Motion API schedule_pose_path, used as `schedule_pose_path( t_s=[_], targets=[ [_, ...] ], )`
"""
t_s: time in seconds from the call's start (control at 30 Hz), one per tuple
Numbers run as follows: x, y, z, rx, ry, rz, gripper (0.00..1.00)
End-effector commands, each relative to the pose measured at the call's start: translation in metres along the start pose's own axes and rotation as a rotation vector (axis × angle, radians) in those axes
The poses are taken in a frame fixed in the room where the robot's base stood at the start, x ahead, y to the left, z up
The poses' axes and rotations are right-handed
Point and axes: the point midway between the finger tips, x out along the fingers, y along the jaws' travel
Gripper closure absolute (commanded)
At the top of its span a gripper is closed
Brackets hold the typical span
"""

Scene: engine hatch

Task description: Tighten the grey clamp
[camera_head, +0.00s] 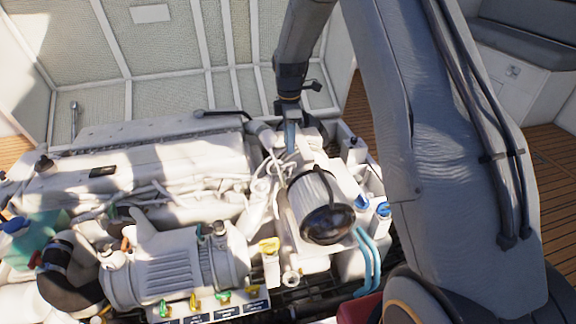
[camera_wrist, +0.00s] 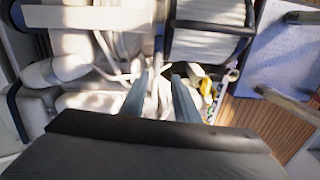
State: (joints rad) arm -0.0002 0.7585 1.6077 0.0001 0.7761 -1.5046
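My gripper (camera_head: 291,137) hangs over the back of the engine, right of the picture's centre in the head view. In the wrist view its two grey-blue fingers (camera_wrist: 162,78) stand apart with nothing seen held between them. White engine parts and hoses lie beneath them. I cannot pick out the grey clamp with certainty. A thin greyish band shows around the black elbow hose (camera_head: 62,290) at the lower left of the head view, well apart from my gripper. Whether that band is the clamp, and how tight it is, I cannot tell.
The white engine (camera_head: 150,165) fills the middle left. A ribbed cylinder with a dark end (camera_head: 327,215) stands just in front of my gripper. Yellow and green valve handles (camera_head: 222,298) line the front. A wrench-like tool (camera_head: 74,117) rests against the back panel. Wooden floor (camera_head: 555,190) lies right.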

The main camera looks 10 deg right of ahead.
Motion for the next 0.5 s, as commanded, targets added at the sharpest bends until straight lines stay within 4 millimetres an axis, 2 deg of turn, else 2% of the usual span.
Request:
schedule_pose_path(
  t_s=[0.23,0.5],
  targets=[
    [0.024,0.006,0.0,-0.038,0.0,-0.002,0.72],
    [0.065,0.006,0.0,-0.036,0.0,-0.002,0.72]
  ],
)
